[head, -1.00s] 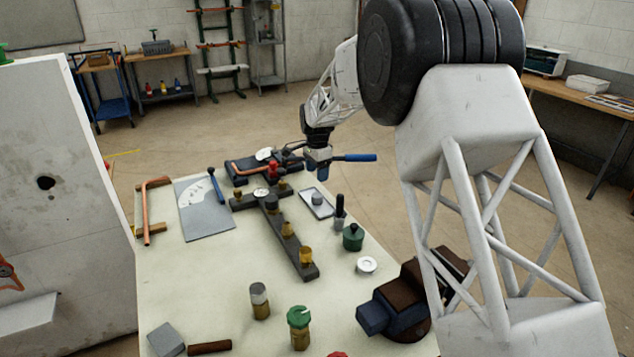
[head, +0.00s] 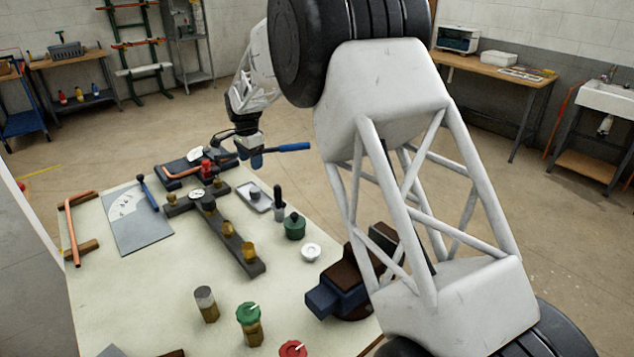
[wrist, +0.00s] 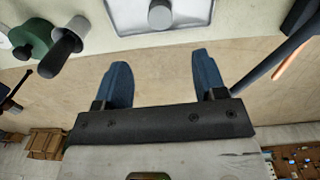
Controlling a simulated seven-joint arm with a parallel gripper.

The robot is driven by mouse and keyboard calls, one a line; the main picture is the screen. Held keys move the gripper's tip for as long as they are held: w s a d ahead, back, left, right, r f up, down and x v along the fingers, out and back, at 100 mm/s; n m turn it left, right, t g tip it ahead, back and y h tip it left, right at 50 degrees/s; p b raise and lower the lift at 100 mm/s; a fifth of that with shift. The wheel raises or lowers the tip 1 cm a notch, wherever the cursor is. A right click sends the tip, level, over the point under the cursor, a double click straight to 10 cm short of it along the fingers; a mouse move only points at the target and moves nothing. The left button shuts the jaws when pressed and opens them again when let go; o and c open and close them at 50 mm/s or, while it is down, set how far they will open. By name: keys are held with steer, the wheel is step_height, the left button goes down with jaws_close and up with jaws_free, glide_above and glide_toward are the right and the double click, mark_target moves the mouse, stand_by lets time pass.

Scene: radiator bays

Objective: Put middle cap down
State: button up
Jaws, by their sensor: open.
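A small grey cylindrical cap (head: 255,195) stands upright on a light metal tray (head: 244,189) near the table's far right edge. Both also show at the top of the wrist view, the cap (wrist: 160,15) on the tray (wrist: 122,14). I cannot tell for certain that this is the middle cap. My gripper (head: 250,161) hangs above and beyond the tray in the head view. In the wrist view my gripper (wrist: 162,78) has its blue fingers spread, with nothing between them and the floor behind. The cap is apart from the fingers.
A black-handled tool (head: 279,203) and a green knob (head: 294,226) stand beside the tray. A dark manifold bar (head: 232,243) with brass fittings lies mid-table. A bender with a blue-handled lever (head: 290,147) is close to my gripper. A vise (head: 342,287) sits at right.

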steer(key=s+d+r+n, duration=0.1)
steer(key=s+d+r, duration=0.55)
steer(key=d, duration=0.35)
steer(key=s+d+r+n+t, duration=0.1)
steer(key=s+d+r+n, duration=0.1)
steer(key=s+d+r, duration=0.6)
steer(key=s+d+r+n, duration=0.1)
steer(key=s+d+r, duration=0.35)
steer(key=d, duration=0.85)
steer(key=s+d+f+n, duration=0.1)
steer(key=s+d, duration=0.4)
steer(key=s, duration=0.6)
steer(key=s+d+f+n+t, duration=0.1)
steer(key=s+d+f, duration=0.2)
steer(key=s, duration=0.9)
steer(key=s+d+f+n, duration=0.2)
steer(key=s+d+f, duration=0.1)
steer(key=s+d, duration=0.6)
steer(key=s, duration=0.3)
steer(key=shift+t, duration=0.3)
